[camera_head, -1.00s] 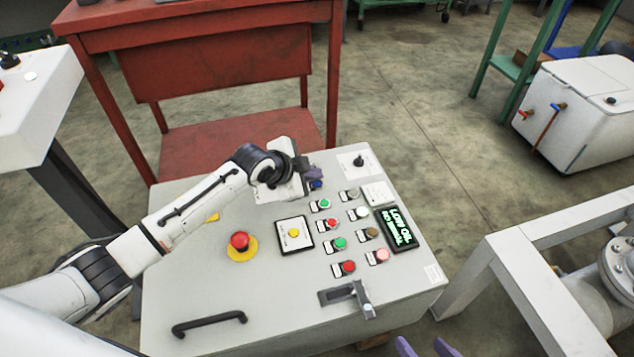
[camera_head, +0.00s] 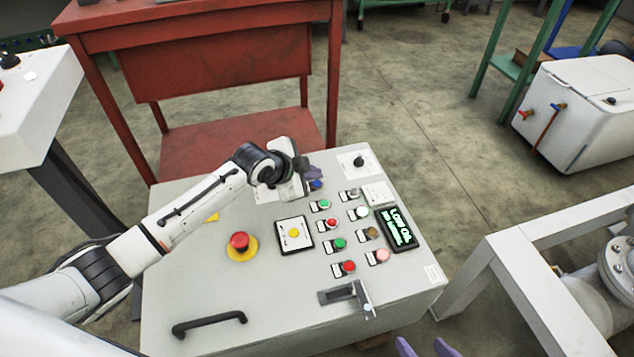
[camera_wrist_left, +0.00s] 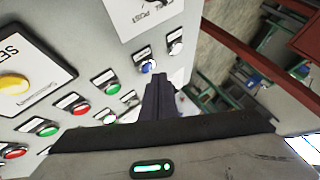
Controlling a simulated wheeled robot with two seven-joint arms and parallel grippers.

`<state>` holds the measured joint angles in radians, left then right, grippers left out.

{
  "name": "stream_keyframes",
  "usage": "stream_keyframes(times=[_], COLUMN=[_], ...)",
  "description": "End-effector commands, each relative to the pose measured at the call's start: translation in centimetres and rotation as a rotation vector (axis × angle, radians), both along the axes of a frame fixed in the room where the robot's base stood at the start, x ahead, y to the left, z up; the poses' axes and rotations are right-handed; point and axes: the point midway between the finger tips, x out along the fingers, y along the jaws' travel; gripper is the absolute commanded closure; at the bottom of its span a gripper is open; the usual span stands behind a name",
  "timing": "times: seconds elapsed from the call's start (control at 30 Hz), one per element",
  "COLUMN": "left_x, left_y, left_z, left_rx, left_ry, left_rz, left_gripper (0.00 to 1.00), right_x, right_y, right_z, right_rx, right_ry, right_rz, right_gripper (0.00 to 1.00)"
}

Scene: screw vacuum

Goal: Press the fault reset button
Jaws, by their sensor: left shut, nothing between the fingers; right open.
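A grey control panel (camera_head: 215,300) carries several coloured push buttons with small labels too blurred to read. A blue button (camera_head: 316,185) is at the far end of the button rows; it also shows in the left wrist view (camera_wrist_left: 149,67). I cannot read which button is marked fault reset. My left gripper (camera_head: 314,172) is shut and empty, just beside and above the blue button. In the left wrist view its dark fingers (camera_wrist_left: 160,88) point toward that button; contact cannot be told. My right gripper (camera_head: 426,347) shows only its purple fingertips, apart, at the bottom edge.
A red emergency knob (camera_head: 239,241), a yellow button (camera_head: 294,233), a dark lit display (camera_head: 397,229), a black rotary switch (camera_head: 359,161) and a lever latch (camera_head: 345,294) are on the panel. A red table (camera_head: 215,65) stands behind; a grey frame (camera_head: 530,285) stands right.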

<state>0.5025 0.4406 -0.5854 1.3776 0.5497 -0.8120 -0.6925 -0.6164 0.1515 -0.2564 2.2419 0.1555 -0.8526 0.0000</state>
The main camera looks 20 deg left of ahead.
Motion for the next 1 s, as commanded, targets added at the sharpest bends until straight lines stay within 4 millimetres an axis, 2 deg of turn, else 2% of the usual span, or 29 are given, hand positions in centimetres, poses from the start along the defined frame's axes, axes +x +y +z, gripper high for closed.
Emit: stream_keyframes(times=[0.3,1.0], left_x=[0.0,0.0], left_y=[0.0,0.0], left_z=[-0.9,-1.3], left_rx=[0.000,0.000], left_ry=[0.001,0.000], left_rz=[0.000,0.000], left_gripper=[1.00,1.00], right_x=[0.0,0.0], right_y=[0.0,0.0], right_z=[0.0,-0.2], right_rx=[0.000,0.000], right_ry=[0.000,0.000], right_rz=[0.000,0.000], right_gripper=[0.50,0.50])
